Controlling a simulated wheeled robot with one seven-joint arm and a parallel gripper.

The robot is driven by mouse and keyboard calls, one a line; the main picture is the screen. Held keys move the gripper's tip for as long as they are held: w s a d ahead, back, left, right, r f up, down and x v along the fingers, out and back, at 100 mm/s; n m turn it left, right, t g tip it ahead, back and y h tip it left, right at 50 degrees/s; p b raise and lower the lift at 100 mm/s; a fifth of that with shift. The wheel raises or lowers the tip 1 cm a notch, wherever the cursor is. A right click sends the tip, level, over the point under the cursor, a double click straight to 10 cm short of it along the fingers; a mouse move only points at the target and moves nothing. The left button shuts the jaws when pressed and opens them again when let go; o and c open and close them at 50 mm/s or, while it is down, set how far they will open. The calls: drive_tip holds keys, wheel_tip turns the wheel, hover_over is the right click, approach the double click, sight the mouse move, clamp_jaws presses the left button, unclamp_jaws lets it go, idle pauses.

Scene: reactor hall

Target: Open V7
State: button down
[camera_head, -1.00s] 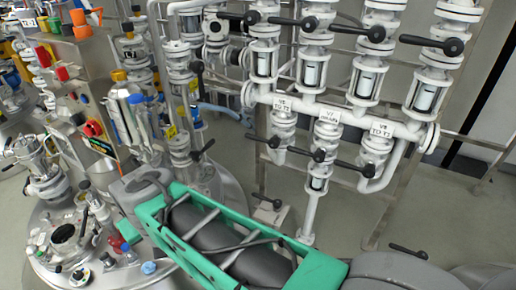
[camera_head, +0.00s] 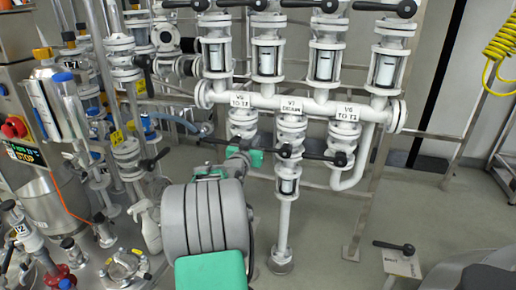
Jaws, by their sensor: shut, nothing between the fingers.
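Valve V7 is the middle of three lower valves on the white pipework, under its label (camera_head: 291,106). Its black lever (camera_head: 270,149) runs level to the left from a round hub (camera_head: 284,150). My gripper (camera_head: 256,157), small with green parts, is at the left end of that lever. It is shut, with nothing seen between the fingers. Whether it touches the lever I cannot tell. My grey ribbed arm hides part of the lower left pipework.
The V5 label (camera_head: 239,100) is left of V7, and the V6 label (camera_head: 347,112) and V6 lever hub (camera_head: 340,158) are right of it, close by. A spray bottle (camera_head: 149,226) and vessel fittings stand at left.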

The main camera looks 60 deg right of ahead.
sight(271, 148)
drive_tip(key=shift+w+d+f, duration=0.15)
drive_tip(key=shift+d+f, duration=0.7)
drive_tip(key=shift+f, duration=0.2)
drive_tip(key=shift+w+d+f, duration=0.15)
drive_tip(key=shift+d+f, duration=0.7)
drive_tip(key=shift+f, duration=0.15)
drive_tip(key=shift+d, duration=0.1)
drive_tip(key=shift+w+f+b, duration=0.1)
drive_tip(key=shift+b, duration=0.3)
